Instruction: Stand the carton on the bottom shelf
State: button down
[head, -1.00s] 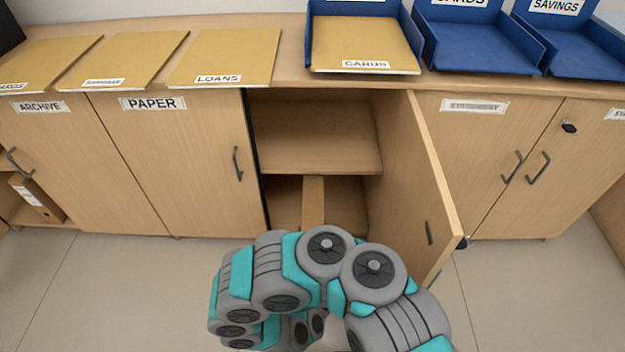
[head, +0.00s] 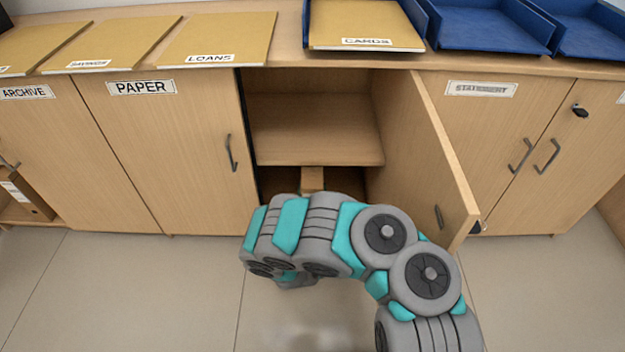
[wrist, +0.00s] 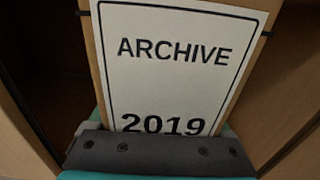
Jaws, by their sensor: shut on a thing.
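The carton (head: 312,178) is a brown box, and its top shows in the head view at the opening of the open cabinet's lower compartment. In the wrist view the carton (wrist: 180,70) fills the middle, with a white label reading ARCHIVE 2019. My gripper (wrist: 160,140) is shut on its lower part in that view. In the head view my arm hides the gripper and most of the carton. The bottom shelf (head: 378,180) is mostly hidden behind my arm, so I cannot tell whether the carton touches it.
The middle shelf (head: 320,150) is empty above the carton. The open door (head: 425,150) stands out on the right. The closed PAPER door (head: 165,150) is on the left. Folders (head: 215,40) and blue trays (head: 480,30) lie on the counter. Floor in front is clear.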

jog(key=w+f+b, duration=0.3)
jog(key=w+b, duration=0.8)
jog(key=b, duration=0.2)
jog(key=shift+w+f, duration=0.15)
jog(key=shift+w, duration=0.05)
jog(key=shift+f, duration=0.1)
grip_release()
jog(key=shift+f, duration=0.1)
